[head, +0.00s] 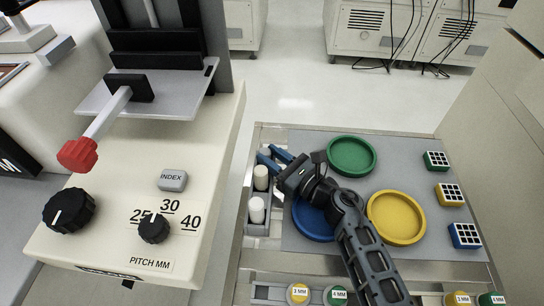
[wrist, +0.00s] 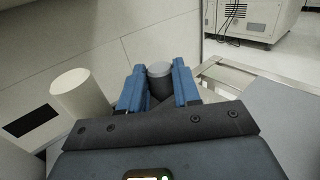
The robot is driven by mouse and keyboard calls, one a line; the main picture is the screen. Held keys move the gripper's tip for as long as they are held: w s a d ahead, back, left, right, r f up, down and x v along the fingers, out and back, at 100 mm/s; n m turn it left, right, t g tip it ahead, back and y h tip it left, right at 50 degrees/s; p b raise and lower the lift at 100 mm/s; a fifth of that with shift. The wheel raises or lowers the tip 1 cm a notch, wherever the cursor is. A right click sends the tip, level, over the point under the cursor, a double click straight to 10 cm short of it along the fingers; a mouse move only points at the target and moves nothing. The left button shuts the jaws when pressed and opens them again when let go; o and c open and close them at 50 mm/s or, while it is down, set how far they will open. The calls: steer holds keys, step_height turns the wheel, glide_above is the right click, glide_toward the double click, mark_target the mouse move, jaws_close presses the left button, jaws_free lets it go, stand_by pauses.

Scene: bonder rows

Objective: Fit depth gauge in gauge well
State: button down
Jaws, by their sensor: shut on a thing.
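My gripper (head: 274,157) reaches over the left edge of the cart top, at the far end of a narrow grey rack (head: 247,214). In the wrist view its two blue fingers (wrist: 159,88) are shut on a dark grey cylinder with a lighter round top (wrist: 159,69), which looks like the depth gauge. The cylinder stands upright between the fingers. Its lower end is hidden by the gripper, so I cannot tell whether it sits in a well. In the head view the fingers and arm hide the cylinder. I cannot make out the gauge well with certainty.
Green (head: 352,156), blue (head: 313,222) and yellow (head: 397,217) dishes lie near my arm. A cream machine with knobs (head: 150,195) stands left.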

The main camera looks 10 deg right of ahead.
steer(key=shift+f, duration=0.15)
steer(key=c, duration=0.7)
jaws_free()
steer(key=shift+s+d, duration=0.1)
steer(key=v, duration=0.7)
steer(key=shift+s+d, duration=0.2)
stand_by(0.8)
